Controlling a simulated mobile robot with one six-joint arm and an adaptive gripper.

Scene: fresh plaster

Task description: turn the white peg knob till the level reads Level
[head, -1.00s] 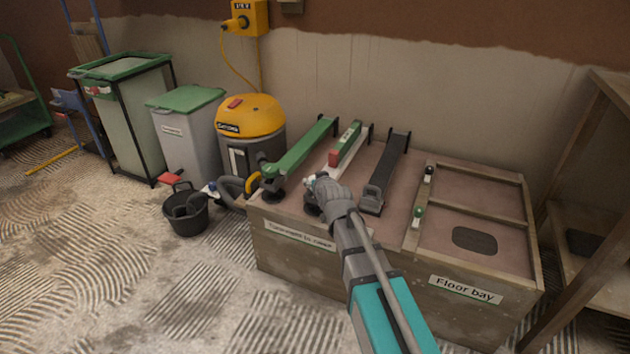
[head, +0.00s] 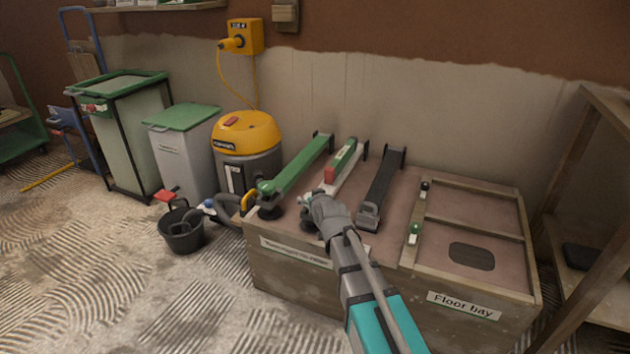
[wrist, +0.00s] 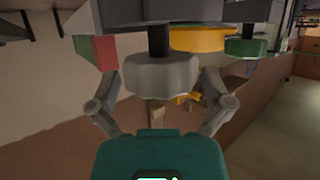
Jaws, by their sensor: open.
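The white peg knob (wrist: 160,76) shows as a pale round grip in the wrist view, on a dark stem. My gripper (wrist: 160,92) is open, with one finger on each side of the knob and a visible gap on both sides. In the head view my gripper (head: 308,200) is at the front end of the white bar (head: 352,172) and hides most of the knob. The level (head: 345,156), a green body with a red end, lies on that bar; its reading is too small to tell. The level's red and green end also shows in the wrist view (wrist: 104,50).
A green bar (head: 298,164) lies left of the white bar, a dark grey bar (head: 384,182) to its right. All rest on the wooden bench (head: 290,278). A yellow vacuum (head: 246,135) and black bucket (head: 182,238) stand left; a wooden rack (head: 585,150) stands right.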

